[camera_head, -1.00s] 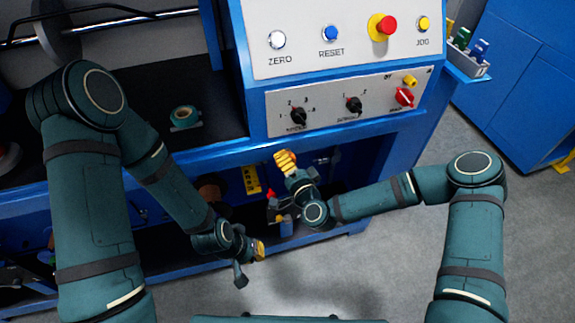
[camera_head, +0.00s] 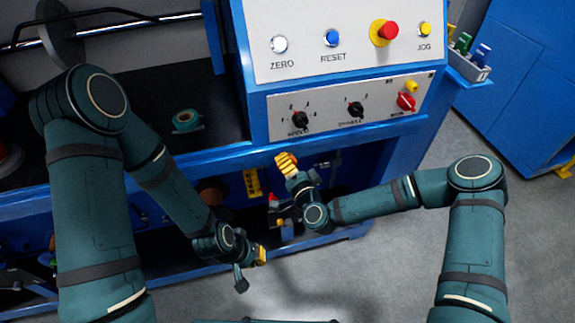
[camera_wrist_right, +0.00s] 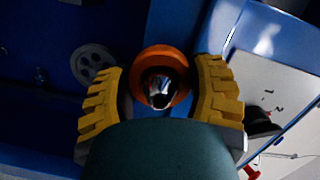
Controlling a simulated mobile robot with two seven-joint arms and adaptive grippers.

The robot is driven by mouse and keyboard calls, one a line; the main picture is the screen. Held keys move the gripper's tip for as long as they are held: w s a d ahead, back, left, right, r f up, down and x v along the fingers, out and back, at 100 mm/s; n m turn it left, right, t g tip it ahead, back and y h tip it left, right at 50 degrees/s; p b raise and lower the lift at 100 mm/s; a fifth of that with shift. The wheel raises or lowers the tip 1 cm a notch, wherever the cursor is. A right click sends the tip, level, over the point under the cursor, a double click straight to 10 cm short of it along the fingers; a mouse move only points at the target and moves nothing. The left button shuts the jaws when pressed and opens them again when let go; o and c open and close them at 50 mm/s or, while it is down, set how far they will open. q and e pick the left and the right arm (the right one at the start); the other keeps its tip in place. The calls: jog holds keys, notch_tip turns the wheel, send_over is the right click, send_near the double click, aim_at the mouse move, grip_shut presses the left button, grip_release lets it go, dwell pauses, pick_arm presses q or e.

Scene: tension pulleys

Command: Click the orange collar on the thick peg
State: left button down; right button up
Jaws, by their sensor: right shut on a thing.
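My right gripper (camera_head: 287,163) is in front of the blue machine, below its knob panel. In the right wrist view its yellow fingers (camera_wrist_right: 160,97) are shut on the sides of the orange collar (camera_wrist_right: 150,53). A shiny shape shows in the collar's opening; I cannot tell whether it is part of a peg. The collar is not clear in the head view, and I cannot make out the thick peg there. My left gripper (camera_head: 261,255) hangs low in front of the machine, and its fingers are too small to read.
The control panel (camera_head: 300,62) has buttons and a red stop knob (camera_head: 384,30). Below are black rotary knobs (camera_head: 355,108). A teal ring-shaped part (camera_head: 186,120) lies on the black bench top. A small bin (camera_head: 468,62) hangs at the right. Grey floor is open in front.

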jog(key=o, duration=1.2)
jog(key=shift+o, duration=0.2)
jog(key=v, duration=1.2)
